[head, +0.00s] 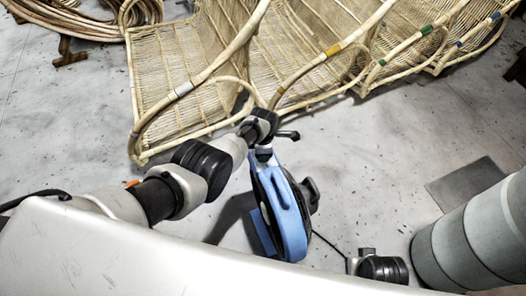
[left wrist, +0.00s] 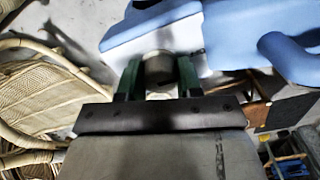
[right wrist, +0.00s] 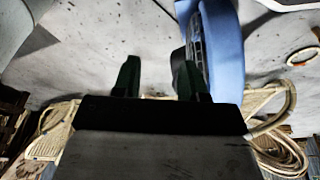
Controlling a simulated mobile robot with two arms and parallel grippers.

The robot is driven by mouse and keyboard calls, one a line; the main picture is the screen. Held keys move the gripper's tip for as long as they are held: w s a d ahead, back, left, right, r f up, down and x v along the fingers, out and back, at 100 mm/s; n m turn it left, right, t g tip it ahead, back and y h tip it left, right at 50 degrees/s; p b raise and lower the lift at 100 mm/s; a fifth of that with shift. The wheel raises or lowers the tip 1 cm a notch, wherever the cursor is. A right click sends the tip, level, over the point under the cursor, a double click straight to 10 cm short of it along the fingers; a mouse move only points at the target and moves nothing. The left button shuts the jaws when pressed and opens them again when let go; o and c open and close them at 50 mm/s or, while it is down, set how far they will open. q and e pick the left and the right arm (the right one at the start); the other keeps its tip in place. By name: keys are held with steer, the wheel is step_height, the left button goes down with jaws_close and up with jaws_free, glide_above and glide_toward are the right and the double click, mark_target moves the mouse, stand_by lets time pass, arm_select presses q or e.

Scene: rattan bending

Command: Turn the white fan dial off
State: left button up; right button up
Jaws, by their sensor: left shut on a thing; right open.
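A blue round fan (head: 291,215) stands on the floor below my left arm. It also shows as blue and whitish panels in the left wrist view (left wrist: 225,35), and as a blue housing with a dark grille in the right wrist view (right wrist: 226,50). My left gripper (left wrist: 158,78) is shut on a pale grey dial (left wrist: 158,66), with one green finger on each side. Its fingertips are hard to make out in the head view. My right gripper (right wrist: 157,78) is open and empty, with the fan beyond its right finger. The dial's setting cannot be read.
Rattan chairs (head: 190,62) stand behind the fan. A rattan coil (head: 75,22) lies at the back left. A large grey cylinder (head: 480,235) stands at the right, near a dark floor patch (head: 468,183). Bare floor lies right of the fan.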

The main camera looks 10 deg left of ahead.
arm_select(q)
steer(key=o, duration=0.9)
arm_select(e)
steer(key=shift+w, duration=0.1)
arm_select(q)
steer(key=shift+r, duration=0.15)
arm_select(e)
steer(key=shift+r, duration=0.15)
arm_select(q)
step_height(320, 180, up, 2)
steer(key=shift+r+p, duration=0.15)
steer(key=shift+p, duration=1.05)
step_height(320, 180, up, 3)
steer(key=shift+f+p, duration=0.15)
steer(key=shift+p, duration=0.95)
arm_select(e)
steer(key=s+f+g, duration=0.1)
steer(key=s+f, duration=0.2)
steer(key=f, duration=0.4)
steer(key=s+f, duration=0.3)
steer(key=f, duration=0.3)
arm_select(q)
steer(key=shift+r+p, duration=1.9)
steer(key=shift+r, duration=0.85)
arm_select(e)
steer(key=s+d+f, duration=0.3)
steer(key=s+f, duration=0.3)
steer(key=s, duration=0.5)
steer(key=shift+f+g, duration=0.3)
steer(key=shift+g, duration=0.1)
